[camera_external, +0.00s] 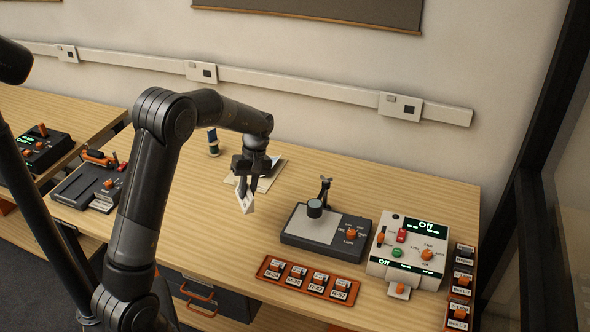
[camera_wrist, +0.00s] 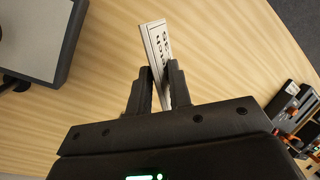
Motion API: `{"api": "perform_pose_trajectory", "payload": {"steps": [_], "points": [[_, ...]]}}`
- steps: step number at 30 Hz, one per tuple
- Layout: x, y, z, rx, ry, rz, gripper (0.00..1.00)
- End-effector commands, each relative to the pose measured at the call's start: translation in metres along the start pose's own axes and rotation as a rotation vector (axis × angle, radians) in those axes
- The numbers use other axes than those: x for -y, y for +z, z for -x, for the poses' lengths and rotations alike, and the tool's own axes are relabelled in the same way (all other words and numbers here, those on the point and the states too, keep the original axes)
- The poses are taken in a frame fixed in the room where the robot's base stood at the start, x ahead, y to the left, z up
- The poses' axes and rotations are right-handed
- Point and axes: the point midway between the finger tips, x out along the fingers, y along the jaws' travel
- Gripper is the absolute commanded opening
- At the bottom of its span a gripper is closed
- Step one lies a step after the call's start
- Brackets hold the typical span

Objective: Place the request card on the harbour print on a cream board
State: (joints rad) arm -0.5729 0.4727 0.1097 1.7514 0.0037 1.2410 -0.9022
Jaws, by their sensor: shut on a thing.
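My gripper (camera_external: 245,185) is shut on a small white card (camera_external: 246,203), which hangs tilted above the wooden table. The wrist view shows the card (camera_wrist: 154,42), with dark lettering, standing out from between the fingers of my gripper (camera_wrist: 160,72). A flat cream board (camera_external: 268,180) lies on the table behind my gripper. My gripper and wrist hide much of the board, and I cannot make out the print on it. The board does not show in the wrist view.
A grey device with a round post (camera_external: 300,240) and a cream control box (camera_external: 385,270) stand to the right. An orange tray of labelled switches (camera_external: 290,290) lies near the front edge. A small dark spool (camera_external: 213,145) stands behind.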

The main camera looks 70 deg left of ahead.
Motion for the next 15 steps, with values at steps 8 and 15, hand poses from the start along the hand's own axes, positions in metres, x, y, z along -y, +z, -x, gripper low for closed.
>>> {"api": "perform_pose_trajectory", "payload": {"steps": [8, 15], "points": [[-0.026, -0.022, 0.011, -0.146, -0.076, -0.516, 0.00], [-0.048, -0.040, 0.021, -0.262, -0.143, -0.948, 0.00]]}}
